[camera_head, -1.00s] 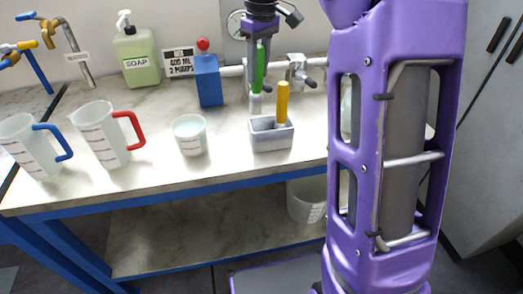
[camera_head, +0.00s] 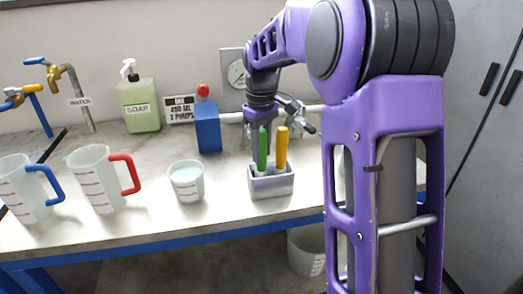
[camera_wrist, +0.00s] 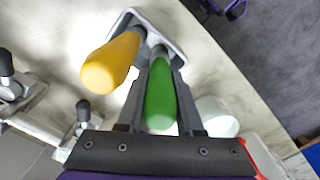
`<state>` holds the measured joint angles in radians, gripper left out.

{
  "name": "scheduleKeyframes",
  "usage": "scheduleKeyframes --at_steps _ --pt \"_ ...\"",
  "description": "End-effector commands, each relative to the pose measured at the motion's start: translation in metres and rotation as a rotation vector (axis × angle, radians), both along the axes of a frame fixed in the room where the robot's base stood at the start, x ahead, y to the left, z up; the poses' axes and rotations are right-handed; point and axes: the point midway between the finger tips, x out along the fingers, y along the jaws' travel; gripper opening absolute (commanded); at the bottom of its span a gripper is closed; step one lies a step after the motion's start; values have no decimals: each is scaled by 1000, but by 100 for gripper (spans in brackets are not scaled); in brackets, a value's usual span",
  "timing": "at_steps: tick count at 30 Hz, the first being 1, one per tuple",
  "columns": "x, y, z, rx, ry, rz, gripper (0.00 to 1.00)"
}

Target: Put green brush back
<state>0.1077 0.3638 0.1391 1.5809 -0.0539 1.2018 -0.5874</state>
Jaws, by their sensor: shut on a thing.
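The green brush (camera_head: 262,149) stands upright with its lower end inside the grey holder (camera_head: 271,187). My gripper (camera_head: 262,128) is above the holder and shut on the green handle. In the wrist view the green handle (camera_wrist: 160,98) sits between the two fingers, and the holder's rim (camera_wrist: 177,48) lies beyond it. A yellow-handled brush (camera_head: 281,148) stands in the same holder, just right of the green one. The brush heads are hidden inside the holder.
Left of the holder stand a small white cup (camera_head: 187,182), a red-handled jug (camera_head: 103,180) and a blue-handled jug (camera_head: 27,190). Behind are a blue box with a red knob (camera_head: 208,130), a soap bottle (camera_head: 139,105) and pipe valves (camera_head: 303,118).

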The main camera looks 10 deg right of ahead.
Motion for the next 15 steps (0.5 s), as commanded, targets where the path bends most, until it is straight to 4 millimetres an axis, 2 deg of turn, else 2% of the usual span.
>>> scheduleKeyframes --at_steps 6,7,12,15 --pt "0 0 -2 0 0 0 0" --pt "0 0 -3 0 0 0 37" --pt "0 0 -2 0 0 0 65" --pt "0 0 -2 0 0 0 65"
